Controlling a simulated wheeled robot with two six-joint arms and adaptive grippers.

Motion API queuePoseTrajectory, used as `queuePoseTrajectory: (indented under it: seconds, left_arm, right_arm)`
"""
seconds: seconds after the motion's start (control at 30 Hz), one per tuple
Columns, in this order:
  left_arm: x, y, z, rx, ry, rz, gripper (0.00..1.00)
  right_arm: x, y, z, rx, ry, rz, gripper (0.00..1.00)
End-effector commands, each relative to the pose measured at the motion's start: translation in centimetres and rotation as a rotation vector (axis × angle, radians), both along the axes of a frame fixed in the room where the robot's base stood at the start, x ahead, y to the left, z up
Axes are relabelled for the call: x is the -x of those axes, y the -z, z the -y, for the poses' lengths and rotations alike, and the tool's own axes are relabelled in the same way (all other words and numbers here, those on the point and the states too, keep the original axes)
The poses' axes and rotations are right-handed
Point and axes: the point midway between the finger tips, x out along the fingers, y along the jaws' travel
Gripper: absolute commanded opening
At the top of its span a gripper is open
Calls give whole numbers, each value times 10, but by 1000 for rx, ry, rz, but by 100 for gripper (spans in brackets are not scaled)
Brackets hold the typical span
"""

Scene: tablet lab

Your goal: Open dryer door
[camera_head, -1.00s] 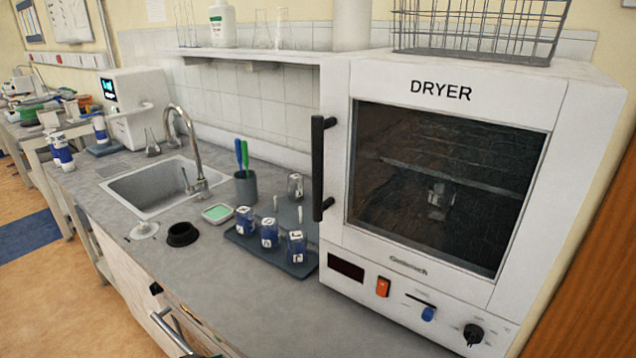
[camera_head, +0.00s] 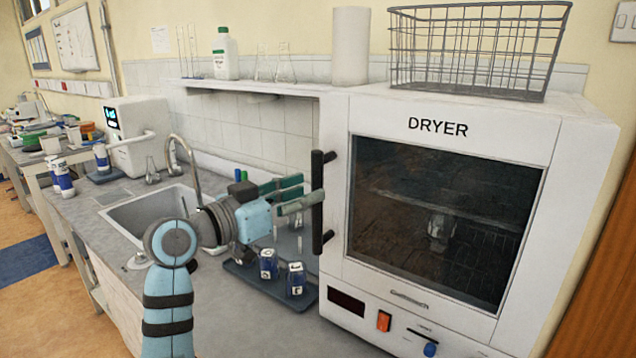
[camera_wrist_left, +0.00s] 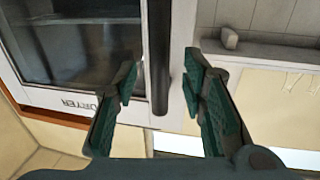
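The white dryer (camera_head: 575,150) stands on the counter at the right with its door (camera_head: 440,220) closed. The door has a dark window and a black vertical handle (camera_head: 317,200) on its left edge. My left gripper (camera_head: 294,194) is open just left of the handle, its fingers pointing at it. In the left wrist view, the black handle (camera_wrist_left: 160,70) shows between the two green-padded fingers of the left gripper (camera_wrist_left: 160,95), with a gap on each side. My right gripper is not in view.
A wire basket (camera_head: 475,50) and a white cylinder (camera_head: 350,45) stand on top of the dryer and beside it. Below my left gripper, a dark tray (camera_head: 250,280) holds blue-labelled jars (camera_head: 268,264). A sink (camera_head: 150,212) lies to the left.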

Motion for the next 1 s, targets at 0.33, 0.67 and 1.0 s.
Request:
queuePoseTrajectory:
  seconds: [0.33, 0.67, 1.0]
  left_arm:
    - [-27, 1, 30, -2, -1, -1, 38]
    - [-27, 1, 30, -2, -1, -1, 16]
    - [-27, 1, 29, -1, -2, -1, 0]
  right_arm:
    - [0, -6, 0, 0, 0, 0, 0]
    - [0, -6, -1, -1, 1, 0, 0]
    - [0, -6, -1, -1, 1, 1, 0]
